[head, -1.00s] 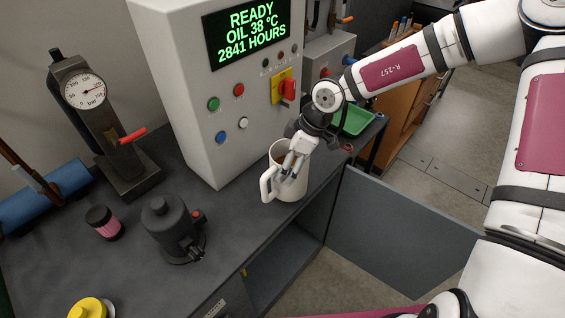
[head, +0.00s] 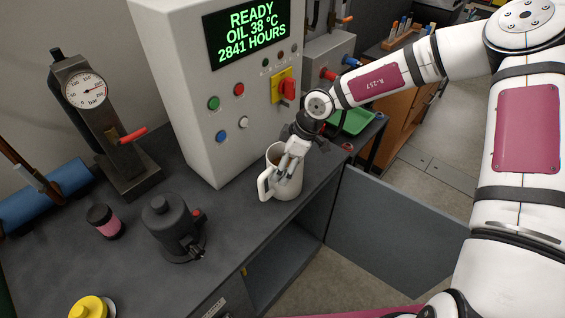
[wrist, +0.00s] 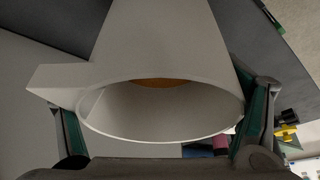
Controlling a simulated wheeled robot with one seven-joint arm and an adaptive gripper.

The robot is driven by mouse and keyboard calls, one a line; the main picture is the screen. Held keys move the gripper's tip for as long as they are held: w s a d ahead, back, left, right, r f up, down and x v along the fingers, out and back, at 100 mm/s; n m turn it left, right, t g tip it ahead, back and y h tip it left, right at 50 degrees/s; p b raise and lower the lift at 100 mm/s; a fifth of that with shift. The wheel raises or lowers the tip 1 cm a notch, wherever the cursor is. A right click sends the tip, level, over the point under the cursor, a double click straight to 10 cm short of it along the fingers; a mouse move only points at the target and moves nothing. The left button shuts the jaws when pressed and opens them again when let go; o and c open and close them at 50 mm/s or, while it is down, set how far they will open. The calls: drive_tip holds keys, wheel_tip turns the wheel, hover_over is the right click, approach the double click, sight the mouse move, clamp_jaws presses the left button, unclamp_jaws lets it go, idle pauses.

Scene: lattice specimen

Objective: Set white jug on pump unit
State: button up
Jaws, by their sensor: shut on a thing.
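The white jug (head: 285,187) is upright at the bench's right front edge, its handle to the left. My gripper (head: 290,166) is shut on its body from above right. In the wrist view the jug (wrist: 150,45) fills the space between my green-padded fingers (wrist: 162,122), with something brown inside its mouth. I cannot tell whether its base touches the bench. A pale cabinet (head: 225,120) with an oil readout stands behind it; a dark grey motor-like unit (head: 172,228) with a red button stands to its left. I cannot tell for certain which is the pump unit.
The dark bench (head: 110,265) also holds a gauge stand (head: 95,115), a pink-and-black jar (head: 104,222), a yellow-topped item (head: 90,308) and a blue roll (head: 60,187). A green tray (head: 355,122) lies behind my gripper. Bench between jug and grey unit is clear.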

drive_tip(key=o, duration=1.8)
